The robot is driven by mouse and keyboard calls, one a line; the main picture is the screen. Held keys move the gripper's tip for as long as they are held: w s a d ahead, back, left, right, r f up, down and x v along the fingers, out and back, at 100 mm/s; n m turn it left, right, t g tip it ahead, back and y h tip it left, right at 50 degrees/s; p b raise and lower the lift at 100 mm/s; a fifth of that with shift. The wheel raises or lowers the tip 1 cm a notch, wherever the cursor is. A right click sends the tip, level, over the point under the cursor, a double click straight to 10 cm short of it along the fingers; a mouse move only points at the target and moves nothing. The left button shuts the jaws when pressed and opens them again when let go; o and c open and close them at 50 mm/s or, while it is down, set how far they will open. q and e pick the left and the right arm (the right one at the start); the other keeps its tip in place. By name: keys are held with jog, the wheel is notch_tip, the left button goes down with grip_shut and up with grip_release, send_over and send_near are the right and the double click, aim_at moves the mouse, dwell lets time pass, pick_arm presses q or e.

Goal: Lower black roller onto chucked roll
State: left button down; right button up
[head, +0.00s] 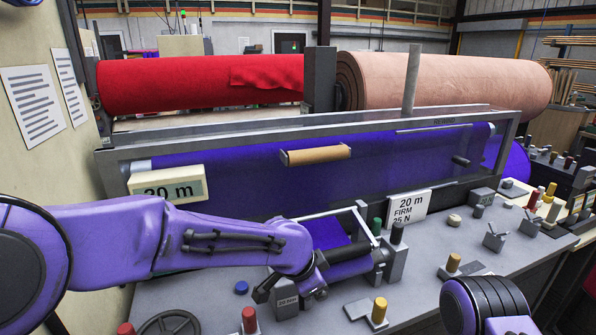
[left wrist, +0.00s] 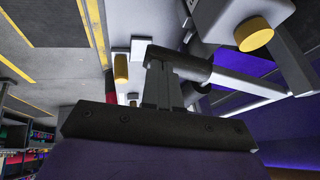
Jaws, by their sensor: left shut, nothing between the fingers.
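The black roller (head: 345,252) lies across the winding station at front centre, carried by pale swing arms (head: 330,213). The chucked roll (head: 352,268), purple, sits just below and in front of it; I cannot tell whether they touch. In the left wrist view a dark cylinder, seemingly the roller (left wrist: 192,68), joins a pale arm (left wrist: 255,86). My left gripper (left wrist: 162,68) is shut and empty, its fingers right at the roller's end; contact is unclear. In the head view my left wrist partly hides the roller's left end. My right arm shows at lower right, its gripper out of frame.
A purple fabric sheet (head: 240,185) hangs behind the bench (head: 430,290). A red roll (head: 190,82) and a pink roll (head: 440,80) lie above. A chuck block (head: 395,262), coloured knobs and a "20 m FIRM 25 N" card (head: 408,207) stand close by.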

pick_arm(q)
jog(key=s+a+r+p, duration=0.1)
jog(key=s+a+r, duration=0.1)
jog(key=s+r, duration=0.7)
jog(key=shift+s+a+p, duration=0.2)
jog(key=shift+s+p, duration=0.15)
jog(key=shift+s, duration=0.05)
jog(key=shift+w+f, duration=0.1)
jog(key=w+d+f+b, duration=0.1)
jog(key=w+d+f, duration=0.1)
jog(key=w+f, duration=0.6)
jog(key=shift+w+d+f+b, duration=0.2)
jog(key=shift+w+f+b, duration=0.2)
jog(key=shift+w, duration=0.35)
